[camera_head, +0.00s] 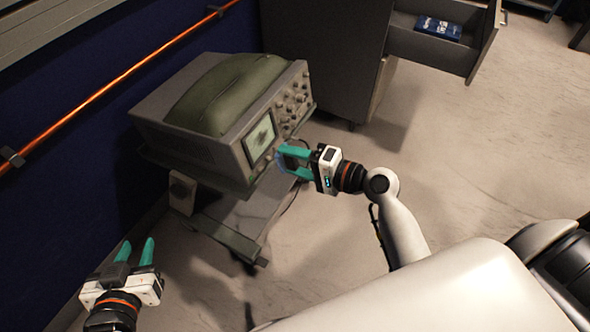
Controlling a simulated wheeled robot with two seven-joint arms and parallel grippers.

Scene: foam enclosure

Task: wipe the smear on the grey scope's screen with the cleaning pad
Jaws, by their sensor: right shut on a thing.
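The grey scope (215,155) stands on a cart, with its lit screen (258,139) and knobs facing right. A dark smear (263,132) shows on the screen. My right gripper (281,160) is just right of the screen's lower part, shut on the cleaning pad (278,163). The pad is a thin blue piece between the teal fingers, mostly hidden by them. I cannot tell whether it touches the scope. My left gripper (136,250) is open and empty at the lower left, below and apart from the scope.
A green bag (227,92) lies on top of the scope. The cart's lower shelf (228,236) juts out below it. Behind stands a dark cabinet (330,50); an open drawer (430,50) holds a blue box (438,28). An orange pipe (110,87) runs along the blue wall. Floor at right is clear.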

